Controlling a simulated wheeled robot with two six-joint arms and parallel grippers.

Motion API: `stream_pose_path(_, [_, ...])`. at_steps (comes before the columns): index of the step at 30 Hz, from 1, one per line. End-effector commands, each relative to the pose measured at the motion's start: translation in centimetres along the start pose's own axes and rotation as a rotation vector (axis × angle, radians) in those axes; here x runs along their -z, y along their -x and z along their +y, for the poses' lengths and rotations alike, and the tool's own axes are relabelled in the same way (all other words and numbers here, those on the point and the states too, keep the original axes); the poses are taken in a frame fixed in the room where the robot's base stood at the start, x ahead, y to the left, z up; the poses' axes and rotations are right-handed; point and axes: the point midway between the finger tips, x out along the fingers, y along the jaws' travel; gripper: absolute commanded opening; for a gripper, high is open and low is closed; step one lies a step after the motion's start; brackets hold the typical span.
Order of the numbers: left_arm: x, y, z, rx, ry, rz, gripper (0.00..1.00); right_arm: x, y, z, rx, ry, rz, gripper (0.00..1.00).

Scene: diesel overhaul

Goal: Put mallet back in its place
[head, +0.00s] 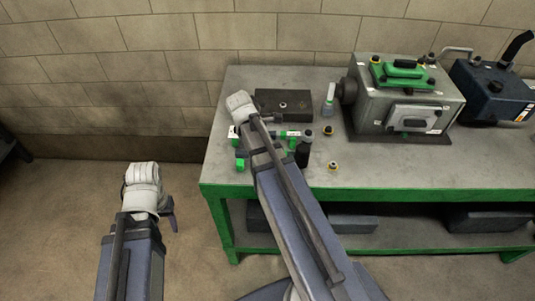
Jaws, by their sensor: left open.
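I cannot pick out the mallet for certain. A dark upright cylinder (303,151) and a green-and-white piece (289,135) show on the bench just right of my right arm, partly covered by it. Small green pieces (240,161) show on its left side. My left gripper (171,213) is open and shows only as a small dark part beside the pale wrist, over the floor left of the bench and away from everything on it. My right arm reaches across the bench's left end. Its gripper's fingers do not show.
The grey bench (385,172) has a green edge. A grey-and-green engine unit (398,100) and a dark blue machine (492,92) stand right. The front middle is clear.

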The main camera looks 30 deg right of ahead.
Motion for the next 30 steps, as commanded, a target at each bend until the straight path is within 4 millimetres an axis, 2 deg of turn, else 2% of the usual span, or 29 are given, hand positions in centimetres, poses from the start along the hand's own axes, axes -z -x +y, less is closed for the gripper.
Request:
stream_pose_path(23, [0.1,-2.3,0.2,0.0,0.0,0.0,0.5,0.8,-2.2,0.0,0.0,0.0,-0.001,0.0])
stream_pose_path(24, [0.1,-2.1,0.2,0.0,0.0,0.0,0.5,0.7,-2.0,0.0,0.0,0.0,-0.001,0.31])
stream_pose_path(30, [0.1,-2.1,0.2,0.0,0.0,0.0,0.5,0.7,-2.0,0.0,0.0,0.0,-0.001,0.53])
